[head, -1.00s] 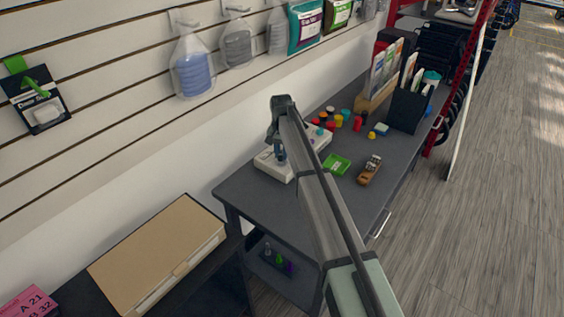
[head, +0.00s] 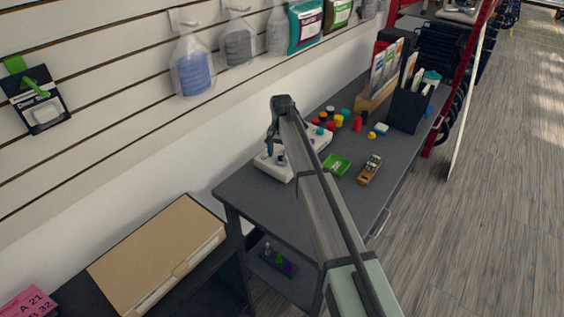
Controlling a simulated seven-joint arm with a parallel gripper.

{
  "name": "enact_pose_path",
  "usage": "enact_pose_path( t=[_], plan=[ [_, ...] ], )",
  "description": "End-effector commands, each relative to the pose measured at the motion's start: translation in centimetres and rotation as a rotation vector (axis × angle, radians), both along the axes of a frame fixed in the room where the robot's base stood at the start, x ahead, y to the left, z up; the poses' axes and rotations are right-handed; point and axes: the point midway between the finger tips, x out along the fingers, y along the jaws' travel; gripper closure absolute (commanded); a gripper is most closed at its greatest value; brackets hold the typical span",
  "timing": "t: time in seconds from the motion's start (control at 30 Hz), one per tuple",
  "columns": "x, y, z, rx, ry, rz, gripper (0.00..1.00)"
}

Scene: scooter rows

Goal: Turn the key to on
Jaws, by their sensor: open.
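A white switch panel (head: 278,172) lies on the dark desk near its wall side. My arm crosses in front of it and hides its middle. My gripper (head: 270,149) points down over the panel's left end. It is open, with nothing seen between its fingers. A small dark fitting (head: 281,158) stands on the panel just right of the gripper. It may hold the key, but it is too small to tell. I cannot tell whether the gripper touches anything or which way the key is turned.
On the desk (head: 240,190) are a green tray (head: 337,164), a wooden block (head: 370,170), several coloured caps and a black file holder (head: 406,108). A cardboard box (head: 155,250) lies at the lower left. The slatted wall is close behind.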

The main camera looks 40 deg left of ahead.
Motion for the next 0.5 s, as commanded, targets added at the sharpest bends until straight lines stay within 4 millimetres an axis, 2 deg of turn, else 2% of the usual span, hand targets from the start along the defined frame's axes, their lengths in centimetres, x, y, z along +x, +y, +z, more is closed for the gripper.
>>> enact_pose_path(
  t=[0.17, 0.5],
  plan=[
    [0.0, 0.0, 0.3, 0.0, -0.001, 0.0, 0.23],
    [0.0, 0.0, 2.3, 0.0, 0.0, 0.0, 0.23]
  ],
)
